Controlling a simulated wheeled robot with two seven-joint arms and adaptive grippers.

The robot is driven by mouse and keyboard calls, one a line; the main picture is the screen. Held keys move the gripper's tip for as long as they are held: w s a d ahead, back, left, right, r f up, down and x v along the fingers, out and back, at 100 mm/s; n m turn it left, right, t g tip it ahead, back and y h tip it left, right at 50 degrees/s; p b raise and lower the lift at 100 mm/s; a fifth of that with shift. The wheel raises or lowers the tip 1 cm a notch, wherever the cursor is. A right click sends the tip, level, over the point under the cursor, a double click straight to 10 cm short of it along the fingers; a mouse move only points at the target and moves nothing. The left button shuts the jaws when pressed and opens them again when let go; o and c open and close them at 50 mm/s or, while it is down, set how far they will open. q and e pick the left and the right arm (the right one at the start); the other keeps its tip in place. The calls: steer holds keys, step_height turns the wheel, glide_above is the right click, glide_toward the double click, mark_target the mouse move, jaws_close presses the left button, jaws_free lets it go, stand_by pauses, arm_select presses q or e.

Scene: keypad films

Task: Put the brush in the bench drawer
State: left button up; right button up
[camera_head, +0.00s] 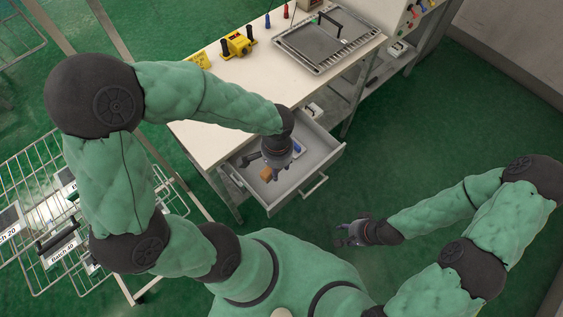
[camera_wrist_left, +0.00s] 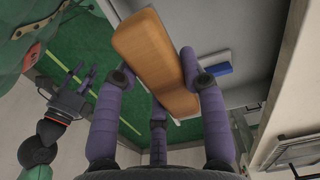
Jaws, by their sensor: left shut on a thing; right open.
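The brush, a wooden brown block, is held in my left gripper (camera_head: 276,172); it shows in the head view (camera_head: 265,174) and large in the left wrist view (camera_wrist_left: 150,55). Purple fingers close around it there; its bristles cannot be made out. The bench drawer (camera_head: 325,163) is pulled open, and my left gripper with the brush is over or inside its left part; the exact height is hard to tell. My right gripper (camera_head: 346,234) is open and empty, in front of the drawer and apart from it; it also shows in the left wrist view (camera_wrist_left: 80,78).
A small blue item (camera_head: 297,147) lies in the drawer, also in the left wrist view (camera_wrist_left: 215,70). The bench top (camera_head: 215,135) carries a yellow device (camera_head: 238,45) and a framed grey panel (camera_head: 325,40). Wire baskets (camera_head: 30,180) stand at left. Green floor at right is clear.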

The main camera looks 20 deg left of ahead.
arm_select(q)
steer(key=s+d+f+m, duration=0.1)
steer(key=s+d+f, duration=0.1)
steer(key=s, duration=0.2)
steer(key=w+a+f+b, duration=0.1)
steer(key=w+f, duration=0.1)
steer(key=w, duration=0.1)
steer(key=w+a+f+b, duration=0.2)
steer(key=w+f, duration=0.1)
steer(key=w, duration=0.1)
steer(key=w+a+f+b, duration=0.2)
steer(key=w+f, duration=0.1)
steer(key=w, duration=0.1)
steer(key=shift+w+a+f, duration=0.2)
steer(key=shift+w+f, duration=0.1)
steer(key=shift+w, duration=0.05)
steer(key=shift+w+a+f, duration=0.1)
steer(key=shift+w+f, duration=0.2)
steer(key=shift+f, duration=0.15)
step_height(320, 180, down, 3)
steer(key=shift+f+b, duration=0.1)
steer(key=shift+b, duration=1.05)
steer(key=shift+w, duration=0.1)
arm_select(e)
step_height(320, 180, down, 8)
steer(key=shift+s+d+r, duration=0.25)
steer(key=shift+s+d, duration=0.05)
steer(key=shift+d, duration=0.1)
steer(key=shift+f, duration=0.1)
